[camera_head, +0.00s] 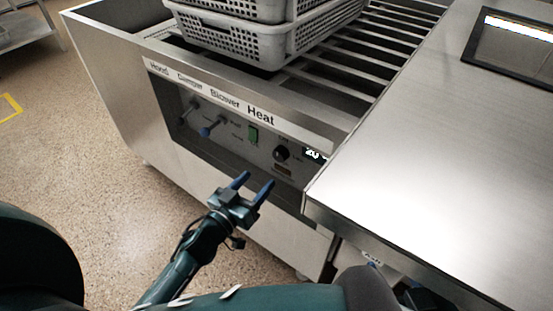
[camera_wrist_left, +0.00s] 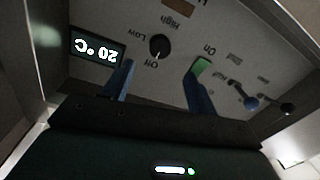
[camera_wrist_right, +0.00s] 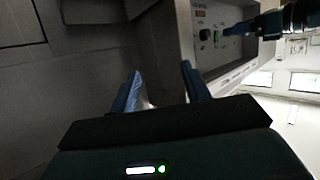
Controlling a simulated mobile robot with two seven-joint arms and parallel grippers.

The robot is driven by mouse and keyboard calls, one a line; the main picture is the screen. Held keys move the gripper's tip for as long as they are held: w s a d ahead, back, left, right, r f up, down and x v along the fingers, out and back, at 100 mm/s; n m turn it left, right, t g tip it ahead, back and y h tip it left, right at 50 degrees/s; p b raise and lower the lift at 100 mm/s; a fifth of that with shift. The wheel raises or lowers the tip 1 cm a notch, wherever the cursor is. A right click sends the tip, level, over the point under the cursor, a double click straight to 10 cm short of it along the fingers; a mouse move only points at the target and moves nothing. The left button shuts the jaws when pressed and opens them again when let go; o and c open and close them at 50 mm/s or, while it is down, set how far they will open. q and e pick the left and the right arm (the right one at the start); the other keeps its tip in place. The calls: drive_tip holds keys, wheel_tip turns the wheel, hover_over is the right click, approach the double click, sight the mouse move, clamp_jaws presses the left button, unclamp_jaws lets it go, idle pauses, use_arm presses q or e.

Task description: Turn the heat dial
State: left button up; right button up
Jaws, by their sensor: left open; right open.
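The black round heat dial (camera_head: 281,153) sits on the control panel under the word "Heat". In the left wrist view the dial (camera_wrist_left: 160,47) has "Off", "Low" and "High" around it, and a display (camera_wrist_left: 97,47) beside it reads 20 °C. My left gripper (camera_head: 253,184) is open and empty, in front of the panel, a little below and left of the dial. In the left wrist view its two blue fingers stand apart, with the dial between and beyond them. My right gripper (camera_wrist_right: 160,85) is open and empty, away from the panel, which shows beyond it at the upper right.
Grey perforated baskets (camera_head: 250,40) stand on the roller rack above. A steel counter (camera_head: 440,150) juts out right of the panel, its corner close to the dial.

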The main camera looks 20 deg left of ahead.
sight(278, 157)
use_arm(q)
drive_tip(key=b+x, duration=0.1)
drive_tip(key=x, duration=0.8)
drive_tip(key=shift+w, duration=0.15)
drive_tip(key=shift+c, duration=0.4)
drive_tip(key=c, duration=0.9)
